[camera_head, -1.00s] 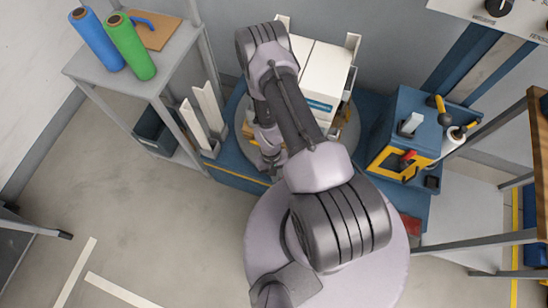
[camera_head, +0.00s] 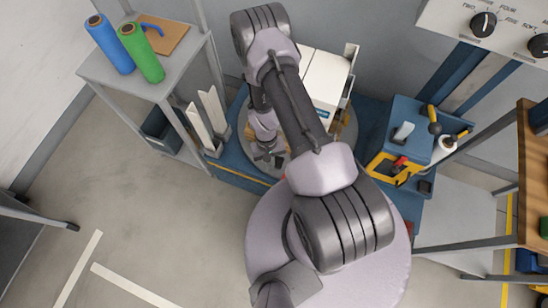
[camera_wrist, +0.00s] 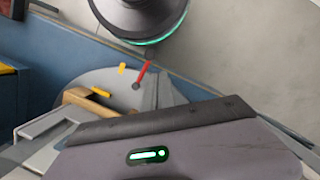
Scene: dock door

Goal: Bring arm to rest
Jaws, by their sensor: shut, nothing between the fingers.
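My arm reaches from the bottom middle of the head view up to a bent elbow, then folds back down. My gripper (camera_head: 269,158) hangs low, over the front left part of a round grey turntable (camera_head: 345,137), left of the stacked white boxes (camera_head: 326,75). It is shut and holds nothing that I can see. My forearm partly hides it and the boxes. The wrist view is mostly filled by my own arm housings, and I cannot make out the fingertips there.
A grey shelf (camera_head: 98,68) with blue (camera_head: 108,43) and green (camera_head: 142,52) rolls stands at left. A blue and yellow device (camera_head: 400,145) is right of the turntable. A knob panel (camera_head: 470,22) and wooden-topped rack (camera_head: 528,190) are farther right.

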